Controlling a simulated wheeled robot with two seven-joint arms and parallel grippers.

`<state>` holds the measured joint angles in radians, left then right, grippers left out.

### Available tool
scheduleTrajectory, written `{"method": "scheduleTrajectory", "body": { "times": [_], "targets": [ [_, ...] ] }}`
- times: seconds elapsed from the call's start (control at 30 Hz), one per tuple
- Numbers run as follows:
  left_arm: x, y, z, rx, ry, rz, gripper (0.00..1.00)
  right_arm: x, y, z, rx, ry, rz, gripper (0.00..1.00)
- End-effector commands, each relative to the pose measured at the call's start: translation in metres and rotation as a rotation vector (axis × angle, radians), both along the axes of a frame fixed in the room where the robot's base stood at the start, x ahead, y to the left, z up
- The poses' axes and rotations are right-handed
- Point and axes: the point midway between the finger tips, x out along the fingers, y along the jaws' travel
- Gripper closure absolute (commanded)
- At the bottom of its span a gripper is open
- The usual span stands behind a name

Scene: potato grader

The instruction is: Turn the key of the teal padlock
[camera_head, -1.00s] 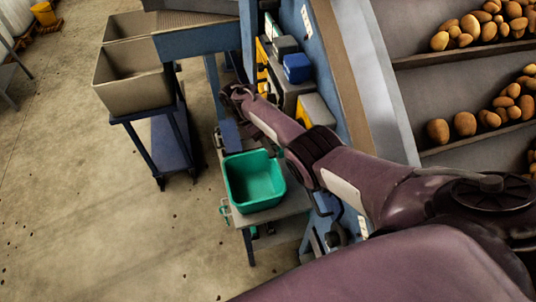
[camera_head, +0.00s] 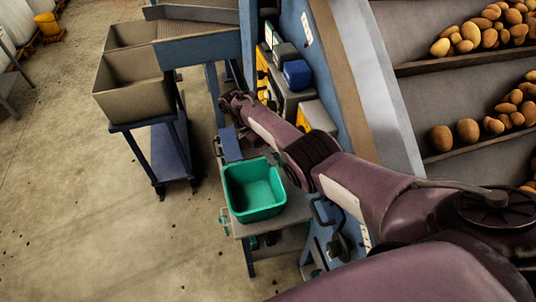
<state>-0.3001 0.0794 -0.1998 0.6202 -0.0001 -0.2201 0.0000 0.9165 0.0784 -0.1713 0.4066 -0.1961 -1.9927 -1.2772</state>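I cannot make out a teal padlock or its key in this view. A small teal-green piece (camera_head: 224,222) shows at the left edge of the low stand, too small to identify. My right arm reaches in from the right, across the front of the blue machine frame. Its gripper (camera_head: 228,102) is at the arm's far end, beside the blue frame and above the stand. It is small and dark, and I cannot see whether its fingers are apart or hold anything. My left gripper is not in view.
A green bin (camera_head: 233,205) sits on the low stand (camera_head: 293,213) below my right forearm. Blue (camera_head: 297,74) and yellow boxes are by the machine frame. Grey crates (camera_head: 128,99) sit on a blue cart at left. Potatoes (camera_head: 468,130) lie on the right.

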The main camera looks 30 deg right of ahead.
Motion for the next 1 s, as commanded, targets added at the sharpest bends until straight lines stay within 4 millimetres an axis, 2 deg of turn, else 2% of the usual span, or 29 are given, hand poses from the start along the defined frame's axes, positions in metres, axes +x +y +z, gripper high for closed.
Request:
{"method": "scheduleTrajectory", "body": {
  "times": [0.27, 0.53, 0.63, 0.8, 1.0],
  "targets": [
    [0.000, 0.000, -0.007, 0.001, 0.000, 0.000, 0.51, 0.010, 0.004, 0.009, 0.001, -0.003, 0.000, 0.70],
    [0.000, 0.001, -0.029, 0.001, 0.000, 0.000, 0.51, 0.035, 0.014, 0.039, 0.000, -0.003, 0.001, 0.70],
    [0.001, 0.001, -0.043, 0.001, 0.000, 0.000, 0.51, 0.041, 0.016, 0.043, 0.001, -0.002, 0.001, 0.70],
    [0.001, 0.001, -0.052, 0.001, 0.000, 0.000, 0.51, 0.046, 0.019, 0.053, 0.001, -0.001, 0.001, 0.70],
    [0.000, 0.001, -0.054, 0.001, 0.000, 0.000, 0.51, 0.048, 0.019, 0.058, 0.000, 0.000, 0.000, 0.70]
  ]
}}
